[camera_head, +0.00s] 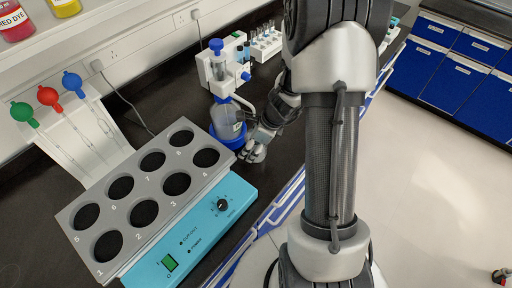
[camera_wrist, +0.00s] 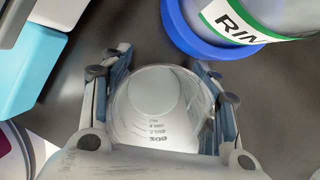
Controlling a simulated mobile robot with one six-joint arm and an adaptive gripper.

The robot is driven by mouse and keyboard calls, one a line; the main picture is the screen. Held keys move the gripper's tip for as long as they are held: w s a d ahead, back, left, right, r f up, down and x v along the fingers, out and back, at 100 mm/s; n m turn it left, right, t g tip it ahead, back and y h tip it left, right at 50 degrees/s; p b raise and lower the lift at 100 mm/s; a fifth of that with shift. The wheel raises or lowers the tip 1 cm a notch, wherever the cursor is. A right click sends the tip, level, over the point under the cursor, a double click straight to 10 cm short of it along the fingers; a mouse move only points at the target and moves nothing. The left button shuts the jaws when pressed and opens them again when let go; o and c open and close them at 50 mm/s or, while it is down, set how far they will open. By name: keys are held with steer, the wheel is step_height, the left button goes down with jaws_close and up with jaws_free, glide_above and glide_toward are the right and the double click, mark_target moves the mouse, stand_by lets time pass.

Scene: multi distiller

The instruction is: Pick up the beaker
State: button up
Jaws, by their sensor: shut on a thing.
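The beaker (camera_wrist: 160,100) is clear glass with volume marks and shows in the middle of the wrist view. My gripper (camera_wrist: 162,85) has one finger on each side of it and is shut on it. In the head view my gripper (camera_head: 252,150) is beside the blue-based bottle, over the dark bench. The beaker is small there and hard to make out against the gripper. I cannot tell whether it touches the bench.
A bottle with a blue base (camera_head: 228,128) and RIN lettering (camera_wrist: 232,22) stands close by. A multi-well heater with a blue front (camera_head: 190,232) is at the left. Colored pipettes (camera_head: 48,96) and a tube rack (camera_head: 265,45) stand farther back.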

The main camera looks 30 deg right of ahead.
steer(key=c, duration=0.5)
steer(key=shift+r, duration=0.1)
